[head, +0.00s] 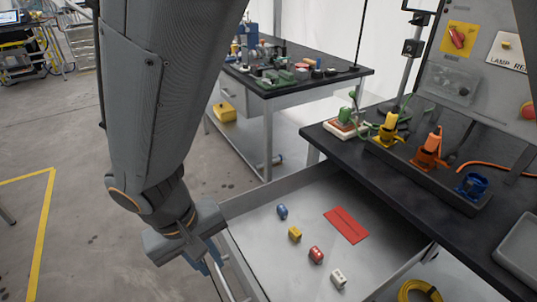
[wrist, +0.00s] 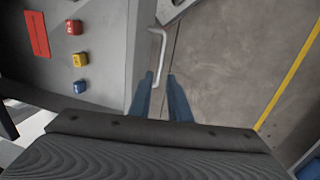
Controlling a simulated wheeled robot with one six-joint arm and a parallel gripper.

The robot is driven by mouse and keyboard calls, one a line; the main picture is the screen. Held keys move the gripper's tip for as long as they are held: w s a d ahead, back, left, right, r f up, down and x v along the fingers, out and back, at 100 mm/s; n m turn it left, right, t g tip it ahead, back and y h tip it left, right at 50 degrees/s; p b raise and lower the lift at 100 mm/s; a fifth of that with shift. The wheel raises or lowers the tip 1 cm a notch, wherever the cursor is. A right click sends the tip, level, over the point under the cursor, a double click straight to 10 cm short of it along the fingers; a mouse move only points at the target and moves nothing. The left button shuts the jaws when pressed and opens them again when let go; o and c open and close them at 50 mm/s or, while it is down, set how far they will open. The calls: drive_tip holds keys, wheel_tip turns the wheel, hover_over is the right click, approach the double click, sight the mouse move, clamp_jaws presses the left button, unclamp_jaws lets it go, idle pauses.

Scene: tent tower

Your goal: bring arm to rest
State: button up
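My gripper (head: 212,264) is at the lower left of the head view, beside the front wall of an open grey drawer (head: 262,195). In the wrist view its two blue fingers (wrist: 159,98) stand apart with nothing shut between them. The drawer's pale bar handle (wrist: 162,52) shows just beyond and between the fingertips in that view. I cannot tell whether the fingers touch it. The handle shows only partly in the head view, close to the fingers.
The drawer holds a blue piece (head: 282,211), a yellow piece (head: 294,234), a red piece (head: 316,254), a white piece (head: 338,278) and a flat red plate (head: 346,225). A black bench (head: 400,180) with coloured connectors is right. Open floor (head: 60,130) lies left.

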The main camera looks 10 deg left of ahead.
drive_tip(key=shift+r, duration=0.2)
drive_tip(key=w+d+r+m+g, duration=0.1)
drive_tip(key=w+d+m, duration=0.1)
drive_tip(key=w+d, duration=0.5)
drive_tip(key=w+d+r+m+y, duration=0.1)
drive_tip(key=w+d+m, duration=0.1)
drive_tip(key=d, duration=0.9)
drive_tip(key=w+d+r+m+g, duration=0.1)
drive_tip(key=w+d+m, duration=0.1)
drive_tip(key=w+d, duration=0.5)
drive_tip(key=s+d+r+m, duration=0.1)
drive_tip(key=s+d+m, duration=0.2)
drive_tip(key=d, duration=1.1)
drive_tip(key=shift+s+t+y, duration=0.3)
drive_tip(key=shift+s, duration=0.4)
drive_tip(key=shift+a+r, duration=0.1)
